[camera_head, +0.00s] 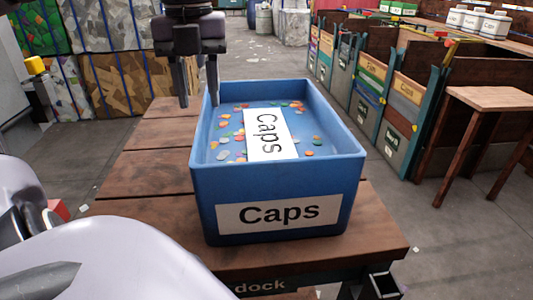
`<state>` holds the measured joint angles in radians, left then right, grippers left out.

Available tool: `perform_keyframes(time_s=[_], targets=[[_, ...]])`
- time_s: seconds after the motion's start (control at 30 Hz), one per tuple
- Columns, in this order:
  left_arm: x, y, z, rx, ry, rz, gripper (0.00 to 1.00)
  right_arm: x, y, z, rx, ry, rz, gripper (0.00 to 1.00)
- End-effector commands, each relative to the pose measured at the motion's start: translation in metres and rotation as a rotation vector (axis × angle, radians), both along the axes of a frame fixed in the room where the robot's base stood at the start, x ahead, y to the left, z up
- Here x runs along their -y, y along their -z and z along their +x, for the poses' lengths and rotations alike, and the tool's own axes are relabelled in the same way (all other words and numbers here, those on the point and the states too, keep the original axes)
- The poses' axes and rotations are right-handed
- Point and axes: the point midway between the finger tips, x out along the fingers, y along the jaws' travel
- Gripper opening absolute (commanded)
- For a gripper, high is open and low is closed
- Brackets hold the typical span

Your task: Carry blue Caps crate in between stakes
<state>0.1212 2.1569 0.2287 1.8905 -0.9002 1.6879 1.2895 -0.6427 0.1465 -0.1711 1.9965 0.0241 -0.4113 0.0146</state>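The blue Caps crate (280,184) stands upright on a brown wooden dock table (150,205). It holds scattered coloured caps and a white "Caps" sheet, and has a "Caps" label on its near wall. My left gripper (198,104) is open at the crate's far left rim, one finger outside the left wall and the other at or just inside the rim. Whether it touches the rim is unclear. My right gripper is not in view. Teal upright posts (430,115) stand between labelled bays at the right; I cannot tell whether these are the stakes.
Labelled grey bins (395,143) and a wooden stool (490,100) stand on the right, apart from the table. Compressed bales (125,85) are stacked at the back left. Grey floor between table and bays is clear. My pale arm links fill the lower left.

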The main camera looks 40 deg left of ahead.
Motion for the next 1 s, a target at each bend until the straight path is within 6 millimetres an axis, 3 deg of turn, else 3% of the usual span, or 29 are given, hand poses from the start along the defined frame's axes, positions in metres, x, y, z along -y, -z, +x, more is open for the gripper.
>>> perform_keyframes(time_s=[0.3, 0.63, 0.73, 0.77, 1.0], targets=[[-0.006, 0.045, 0.005, -0.001, 0.001, -0.002, 0.38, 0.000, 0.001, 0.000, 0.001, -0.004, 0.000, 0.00], [-0.006, 0.052, 0.005, 0.000, 0.000, 0.000, 0.38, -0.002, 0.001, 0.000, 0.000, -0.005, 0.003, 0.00], [-0.006, 0.052, 0.005, 0.000, 0.000, 0.000, 0.06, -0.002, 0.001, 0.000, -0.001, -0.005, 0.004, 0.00], [-0.006, 0.052, 0.005, 0.000, 0.000, 0.000, 0.00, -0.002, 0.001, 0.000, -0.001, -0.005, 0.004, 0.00], [-0.006, 0.051, 0.005, 0.000, -0.001, 0.000, 0.00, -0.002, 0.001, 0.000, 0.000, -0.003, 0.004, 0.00]])
